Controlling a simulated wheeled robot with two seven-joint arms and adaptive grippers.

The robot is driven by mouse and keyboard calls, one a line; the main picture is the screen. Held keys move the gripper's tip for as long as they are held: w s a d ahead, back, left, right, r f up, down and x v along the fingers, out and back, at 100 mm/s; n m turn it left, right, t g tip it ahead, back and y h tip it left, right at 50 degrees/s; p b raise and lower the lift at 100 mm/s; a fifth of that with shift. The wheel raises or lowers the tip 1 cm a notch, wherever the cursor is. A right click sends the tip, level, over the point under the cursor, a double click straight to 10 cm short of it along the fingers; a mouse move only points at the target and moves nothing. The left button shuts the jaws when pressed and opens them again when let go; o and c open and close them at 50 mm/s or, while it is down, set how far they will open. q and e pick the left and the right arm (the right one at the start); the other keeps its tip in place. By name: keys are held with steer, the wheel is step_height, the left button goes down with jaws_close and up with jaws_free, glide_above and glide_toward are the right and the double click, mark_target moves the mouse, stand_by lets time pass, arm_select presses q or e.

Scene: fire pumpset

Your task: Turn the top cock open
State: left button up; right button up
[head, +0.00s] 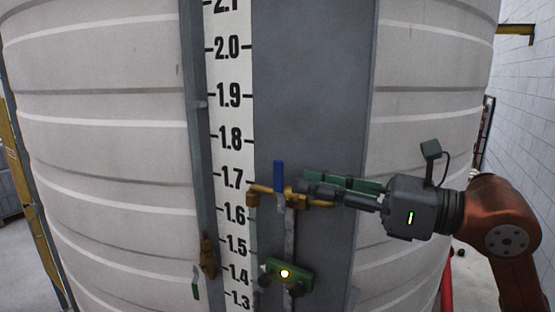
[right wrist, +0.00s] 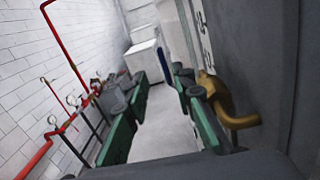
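The top cock (head: 290,193) is a brass fitting on the grey panel, beside the 1.7 mark of the scale. Its blue lever (head: 278,176) stands upright. My right gripper (head: 306,184) reaches in from the right, with its fingertips close to the cock's right side and the lever just left of them. Whether they touch is unclear. In the right wrist view its green-padded fingers (right wrist: 158,105) are wide apart with nothing seen between them. A brass fitting (right wrist: 222,105) shows just right of the right finger there.
A white level scale (head: 230,110) runs up the pale ribbed tank (head: 100,120). Red pipes (right wrist: 65,45) run along the brick wall.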

mark_target(283, 170)
steer(key=shift+w+a+r+t+h+p, duration=0.2)
steer(key=shift+w+a+r+p, duration=0.2)
steer(key=shift+a, duration=0.2)
steer(key=shift+w+a+r+t+h+p, duration=0.1)
steer(key=shift+w+a+r+h+p, duration=0.1)
steer(key=shift+w+a+r+p, duration=0.25)
steer(key=x, duration=0.2)
steer(key=shift+a+f+p, duration=0.15)
steer(key=shift+a+p, duration=0.2)
steer(key=shift+w+a, duration=0.4)
steer(key=shift+a, duration=0.2)
steer(key=shift+w+a+f, duration=0.1)
steer(key=shift+a+f, duration=0.05)
arm_select(q)
steer(key=shift+s+a+r, duration=0.1)
steer(key=shift+s+r, duration=0.1)
steer(key=shift+r, duration=0.55)
steer(key=shift+s+r, duration=0.15)
steer(key=shift+r, duration=0.55)
arm_select(e)
jaws_close()
